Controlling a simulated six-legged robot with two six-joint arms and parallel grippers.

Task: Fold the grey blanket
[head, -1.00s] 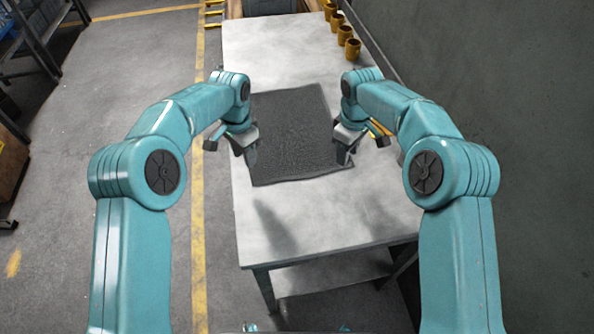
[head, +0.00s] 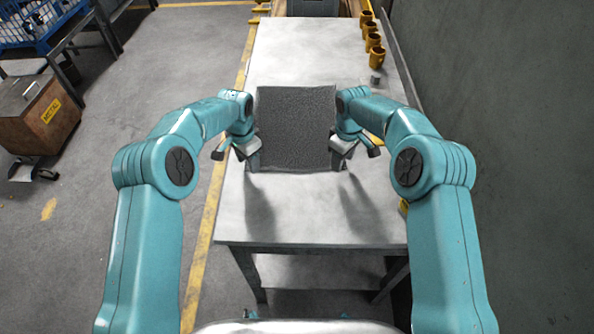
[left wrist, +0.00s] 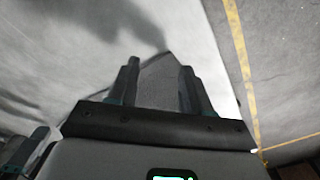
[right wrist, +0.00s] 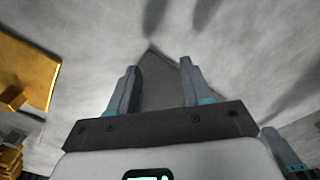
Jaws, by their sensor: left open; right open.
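The grey blanket (head: 297,125) lies flat on the pale table (head: 300,205), dark and textured, its near edge facing me. My left gripper (head: 252,162) is at its near left corner and my right gripper (head: 338,160) at its near right corner. In the left wrist view the open fingers (left wrist: 158,82) stand either side of one blanket corner (left wrist: 158,92). In the right wrist view the open fingers (right wrist: 157,82) likewise flank a corner (right wrist: 160,88). I cannot tell whether the fingers touch the cloth. My arms hide parts of its side edges.
Several yellow cups (head: 376,57) line the table's far right edge, with a small grey cylinder (head: 376,80) near them. A yellow object (right wrist: 28,72) lies right of my right gripper. A wall (head: 500,100) stands at right. The table is clear in front of and beyond the blanket.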

